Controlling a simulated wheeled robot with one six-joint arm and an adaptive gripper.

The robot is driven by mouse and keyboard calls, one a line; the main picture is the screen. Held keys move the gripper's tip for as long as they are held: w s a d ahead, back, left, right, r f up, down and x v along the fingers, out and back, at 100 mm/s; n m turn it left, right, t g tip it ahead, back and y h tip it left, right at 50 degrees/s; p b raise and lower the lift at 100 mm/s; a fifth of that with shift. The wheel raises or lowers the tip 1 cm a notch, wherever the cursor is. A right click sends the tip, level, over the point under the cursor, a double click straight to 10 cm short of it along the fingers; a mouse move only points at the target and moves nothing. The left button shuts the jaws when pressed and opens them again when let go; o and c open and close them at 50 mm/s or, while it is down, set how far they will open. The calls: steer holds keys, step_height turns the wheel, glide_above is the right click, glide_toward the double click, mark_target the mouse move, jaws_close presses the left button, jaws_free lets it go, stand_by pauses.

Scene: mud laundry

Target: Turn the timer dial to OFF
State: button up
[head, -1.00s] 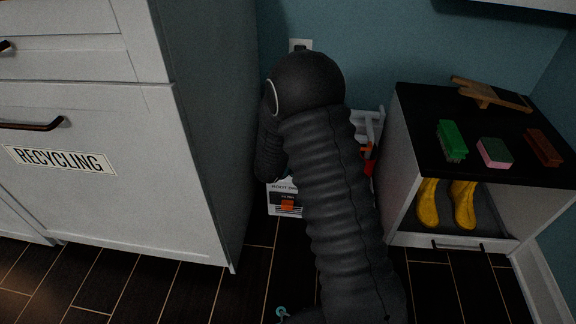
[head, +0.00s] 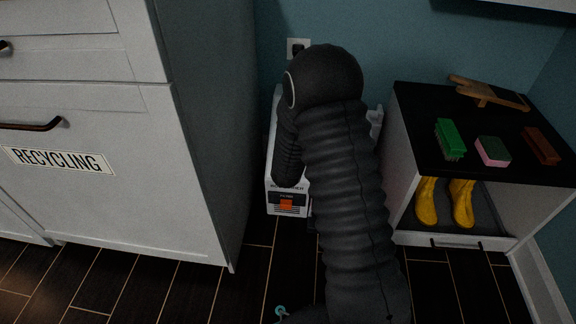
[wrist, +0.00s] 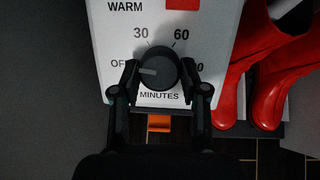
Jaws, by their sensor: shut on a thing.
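The timer dial (wrist: 158,68) is a dark round knob on a white panel in the wrist view, with a light pointer line toward the left, near the partly covered OFF mark (wrist: 118,64). Marks 30 and 60 stand above it, MINUTES below, and a partly hidden mark at right. My gripper (wrist: 160,75) is shut on the dial, one finger on its left and one on its right. In the head view my arm hides the dial and gripper. The white machine (head: 273,199) with an orange part shows behind my arm.
Red boots (wrist: 268,85) stand right of the panel in the wrist view. A white RECYCLING cabinet (head: 100,205) is at left. A black-topped bench (head: 420,155) at right bears brushes and a sponge, with yellow boots (head: 462,203) inside. Dark floor tiles are clear in front.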

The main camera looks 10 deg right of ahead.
steer(key=shift+w+d+r+n, duration=0.15)
steer(key=shift+w+r+n, duration=0.05)
steer(key=shift+n, duration=0.4)
steer(key=o, duration=1)
steer(key=shift+c, duration=0.2)
steer(key=shift+o, duration=0.9)
steer(key=shift+f, duration=0.1)
steer(key=shift+s+n, duration=0.1)
steer(key=shift+n, duration=0.2)
steer(key=v, duration=1.2)
steer(key=shift+d, duration=0.1)
